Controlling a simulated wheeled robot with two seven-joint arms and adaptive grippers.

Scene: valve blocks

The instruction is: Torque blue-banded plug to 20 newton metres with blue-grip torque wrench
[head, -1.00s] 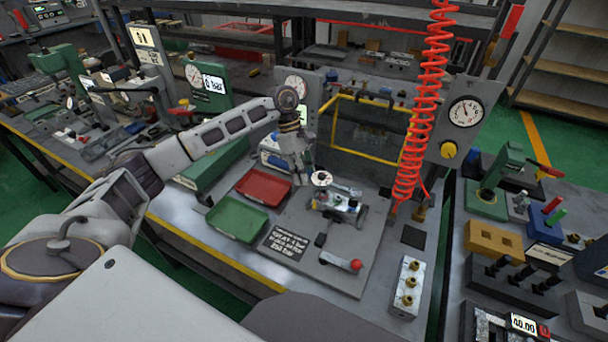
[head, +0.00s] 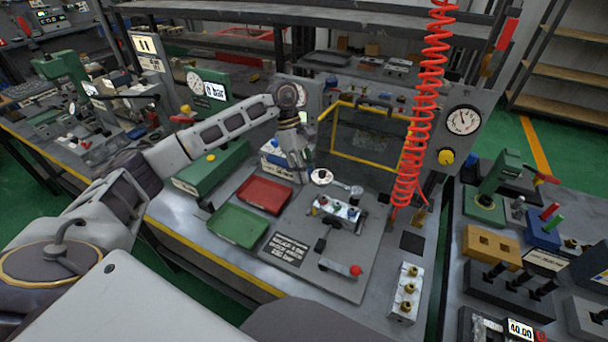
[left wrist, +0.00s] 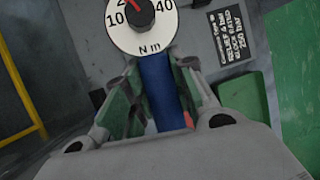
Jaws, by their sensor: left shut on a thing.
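My left gripper (head: 300,168) is shut on the blue grip (left wrist: 160,88) of the torque wrench, its fingers on both sides in the left wrist view. The wrench's round white dial (head: 322,177), marked N m, sits just beyond the fingertips; it also fills the top of the left wrist view (left wrist: 142,32). The wrench's shaft and head (head: 354,190) reach right, behind and above the valve block (head: 338,209). The block is on a grey fixture plate and carries several small plugs. I cannot make out which plug has the blue band. My right gripper is not in view.
A red tray (head: 264,195) and a green tray (head: 238,225) lie left of the fixture. A red-knobbed lever (head: 354,270) is in front of the block. A red coiled hose (head: 415,120) hangs at right. A yellow-edged guard (head: 365,145) stands behind.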

